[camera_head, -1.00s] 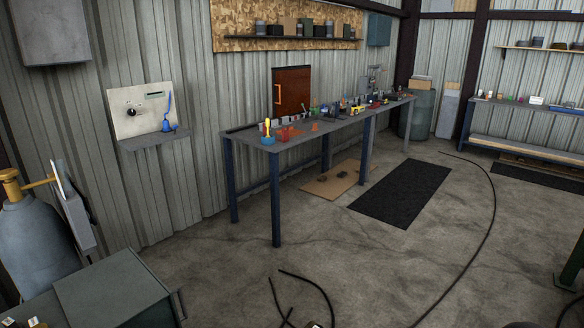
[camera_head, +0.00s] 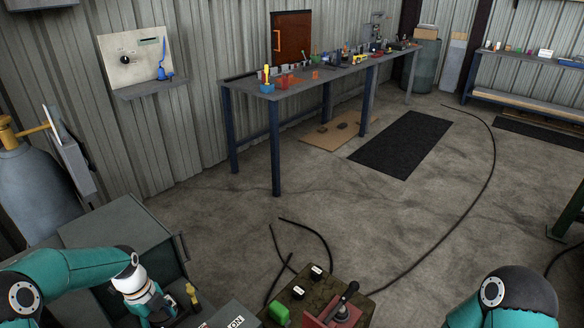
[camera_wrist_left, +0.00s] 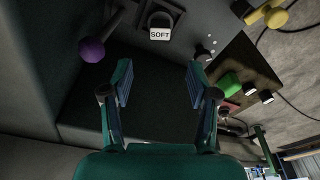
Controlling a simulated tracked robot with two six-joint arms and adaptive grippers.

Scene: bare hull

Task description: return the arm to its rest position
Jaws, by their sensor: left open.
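My left arm (camera_head: 75,270) enters from the left in the head view, teal with a pale wrist. It bends down over the grey cabinet at the lower left. My left gripper shows clearly in the left wrist view (camera_wrist_left: 158,88), its two fingers apart with nothing between them. A dark flat surface lies beneath the fingers. Part of my right arm (camera_head: 505,295) shows at the lower right of the head view; its gripper is outside the picture.
The open grey cabinet (camera_head: 115,235) holds a yellow-handled thing (camera_head: 192,297). Floor beyond is mostly clear.

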